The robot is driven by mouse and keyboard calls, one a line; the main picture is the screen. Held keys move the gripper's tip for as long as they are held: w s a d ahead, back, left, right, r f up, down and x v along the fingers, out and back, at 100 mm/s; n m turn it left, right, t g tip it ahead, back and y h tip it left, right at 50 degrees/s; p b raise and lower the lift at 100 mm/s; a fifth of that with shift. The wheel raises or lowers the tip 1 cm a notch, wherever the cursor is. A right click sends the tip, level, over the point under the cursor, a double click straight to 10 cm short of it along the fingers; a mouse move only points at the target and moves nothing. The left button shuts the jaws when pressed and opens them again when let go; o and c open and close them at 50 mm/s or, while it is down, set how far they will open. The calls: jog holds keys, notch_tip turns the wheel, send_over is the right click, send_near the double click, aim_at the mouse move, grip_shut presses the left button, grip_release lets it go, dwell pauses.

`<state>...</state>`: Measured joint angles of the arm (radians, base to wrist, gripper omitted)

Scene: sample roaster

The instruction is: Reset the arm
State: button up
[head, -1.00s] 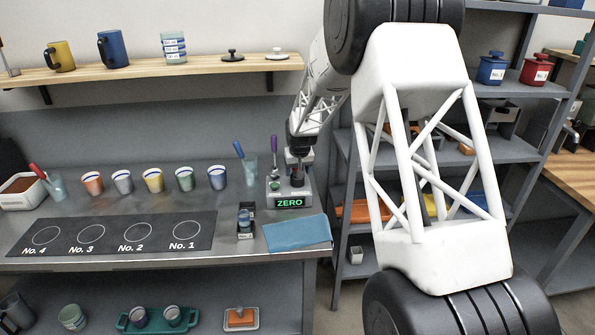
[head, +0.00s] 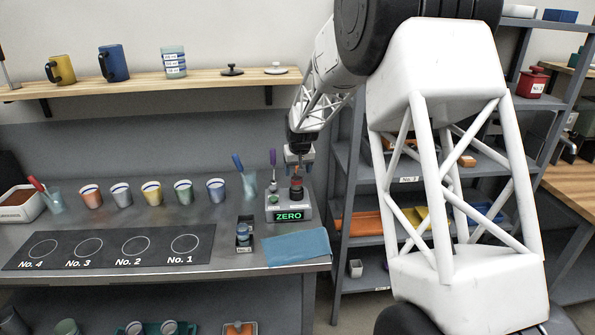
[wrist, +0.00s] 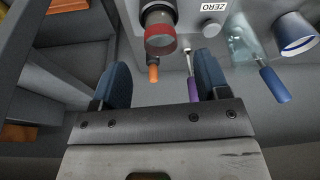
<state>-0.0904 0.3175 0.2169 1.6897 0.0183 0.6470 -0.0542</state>
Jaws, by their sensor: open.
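My gripper (head: 298,162) hangs over the grey device with the green ZERO display (head: 289,214), at the right end of the steel bench. A dark, red-banded cylinder (head: 297,187) stands on that device just below the gripper. In the wrist view my gripper (wrist: 163,80) shows its two blue fingers spread apart with nothing held between them. My arm reaches in from the right of the head view.
Several striped cups (head: 153,194) stand behind a dark numbered mat (head: 105,246). A blue cloth (head: 297,247) lies at the bench's front edge. A purple-handled tool (head: 273,158) and a blue-handled tool in a clear cup (head: 248,185) are close left of the gripper. Grey shelves (head: 455,170) stand right.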

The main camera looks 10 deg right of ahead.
dwell(0.6)
jog(key=s+d+r, duration=0.2)
jog(key=s+r, duration=0.3)
jog(key=s, duration=0.4)
jog(key=s+d+r+m, duration=0.15)
jog(key=s+r, duration=0.35)
jog(key=s, duration=0.5)
jog(key=s+d+r+n, duration=0.1)
jog(key=s+d+r, duration=0.1)
jog(key=s+r, duration=0.5)
jog(key=s+d+f, duration=0.1)
jog(key=s, duration=1.5)
jog(key=s+d+f+m, duration=0.1)
jog(key=s+d+f, duration=0.1)
jog(key=s, duration=1.5)
jog(key=shift+s+h, duration=0.2)
jog(key=shift+h, duration=0.1)
